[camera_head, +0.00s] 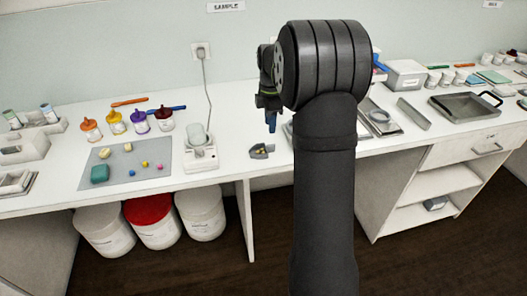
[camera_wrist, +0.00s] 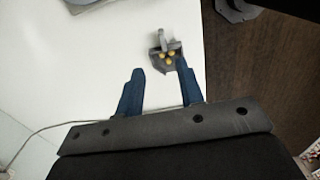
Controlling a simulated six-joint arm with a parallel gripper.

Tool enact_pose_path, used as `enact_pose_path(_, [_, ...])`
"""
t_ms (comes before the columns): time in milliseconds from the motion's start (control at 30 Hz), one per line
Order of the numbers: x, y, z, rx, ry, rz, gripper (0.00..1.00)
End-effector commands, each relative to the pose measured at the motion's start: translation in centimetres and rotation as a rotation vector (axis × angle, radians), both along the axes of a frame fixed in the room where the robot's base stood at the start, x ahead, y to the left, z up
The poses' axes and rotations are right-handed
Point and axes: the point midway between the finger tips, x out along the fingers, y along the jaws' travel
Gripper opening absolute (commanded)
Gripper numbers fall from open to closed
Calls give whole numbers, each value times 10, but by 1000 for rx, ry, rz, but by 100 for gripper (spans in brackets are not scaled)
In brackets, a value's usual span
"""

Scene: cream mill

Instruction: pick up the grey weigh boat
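The grey weigh boat (camera_head: 258,152) sits on the white bench near its front edge, to the right of the balance, with small yellow pieces in it. In the wrist view the weigh boat (camera_wrist: 158,67) lies just beyond my fingertips, nearer the right finger, with a grey tab at its far end. My gripper (camera_head: 271,127) is above the bench near the boat. Its two blue fingers (camera_wrist: 160,70) are apart, with nothing held between them. The boat and the fingers look apart, but the height gap is hard to judge.
A white balance (camera_head: 201,158) with a beaker stands left of the boat, its cord running to the wall. A grey mat (camera_head: 127,172) with small coloured pieces lies further left. The bench's front edge is close to the boat. My arm hides part of the bench.

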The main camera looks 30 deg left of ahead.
Motion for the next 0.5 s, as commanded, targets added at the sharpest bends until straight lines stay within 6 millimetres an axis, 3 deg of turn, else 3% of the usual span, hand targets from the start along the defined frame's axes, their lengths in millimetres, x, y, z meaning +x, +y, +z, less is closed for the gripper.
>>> enact_pose_path(100, [-1,0,-22,-2,2,0,35])
enact_pose_path(367, [-1,-1,-42,-1,1,-1,35])
enact_pose_path(500, [-4,-3,-61,-2,2,-1,35])
